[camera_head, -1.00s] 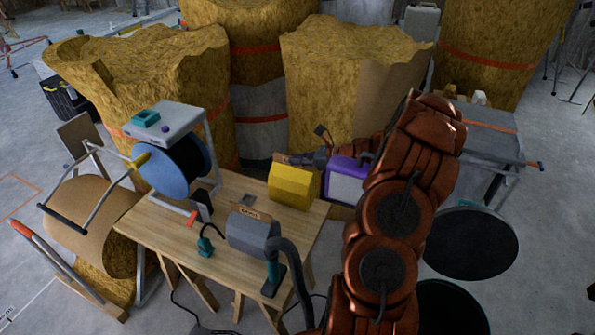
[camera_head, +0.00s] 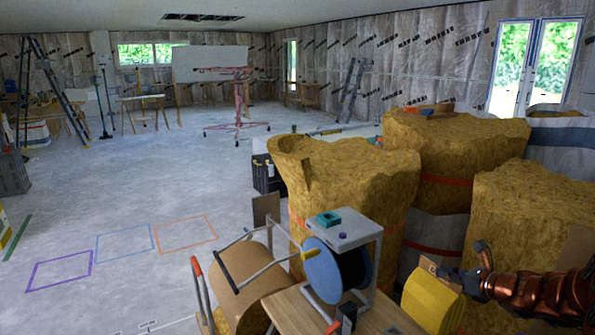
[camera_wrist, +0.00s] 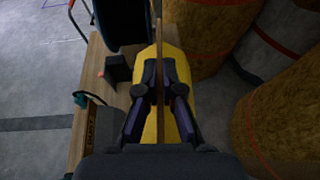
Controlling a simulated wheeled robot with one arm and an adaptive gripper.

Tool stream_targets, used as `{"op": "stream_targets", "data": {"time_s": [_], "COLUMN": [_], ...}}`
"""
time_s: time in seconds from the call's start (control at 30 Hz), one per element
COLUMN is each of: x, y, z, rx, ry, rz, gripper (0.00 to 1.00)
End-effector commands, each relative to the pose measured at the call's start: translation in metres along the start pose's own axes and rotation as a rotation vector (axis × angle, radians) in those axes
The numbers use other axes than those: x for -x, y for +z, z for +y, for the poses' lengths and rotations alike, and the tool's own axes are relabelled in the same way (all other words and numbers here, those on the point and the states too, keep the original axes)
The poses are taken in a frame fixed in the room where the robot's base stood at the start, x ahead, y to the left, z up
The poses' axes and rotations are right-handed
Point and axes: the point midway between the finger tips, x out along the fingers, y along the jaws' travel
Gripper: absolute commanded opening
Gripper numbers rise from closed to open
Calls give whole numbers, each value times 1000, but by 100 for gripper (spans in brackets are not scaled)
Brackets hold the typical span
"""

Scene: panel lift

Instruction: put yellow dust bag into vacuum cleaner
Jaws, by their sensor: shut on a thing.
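The yellow dust bag (camera_head: 430,302) is at the lower right of the head view, at the table's right end. It has a thin brown plate (camera_head: 440,272) on top. My gripper (camera_head: 455,275) is at this plate. In the wrist view my gripper (camera_wrist: 160,88) is shut on the plate, with the yellow bag (camera_wrist: 174,64) below and around the fingers. I cannot tell whether the bag touches the table. A dark grey body with a brown strip (camera_wrist: 92,128), seemingly the vacuum cleaner, shows left of the gripper in the wrist view. The head view does not show it.
The wooden table (camera_head: 295,312) carries a cable reel (camera_head: 335,268) with a grey top, near the bag. Tall yellow insulation rolls (camera_head: 350,180) crowd behind and right. A brown roll cart (camera_head: 240,268) stands left. The floor further left is open, with coloured outlines (camera_head: 125,243).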

Motion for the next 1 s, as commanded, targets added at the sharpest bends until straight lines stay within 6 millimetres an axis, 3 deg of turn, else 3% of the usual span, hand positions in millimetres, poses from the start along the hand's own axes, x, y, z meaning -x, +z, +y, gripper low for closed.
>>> {"op": "stream_targets", "data": {"time_s": [0.03,0.4,0.7,1.0], "x": [-5,-34,-44,-46], "y": [16,92,128,144], "z": [8,62,108,148], "rx": [2,-27,-45,-56], "ry": [-6,-66,-103,-128], "rz": [0,-2,-5,0], "gripper": [0,0,0,0]}}
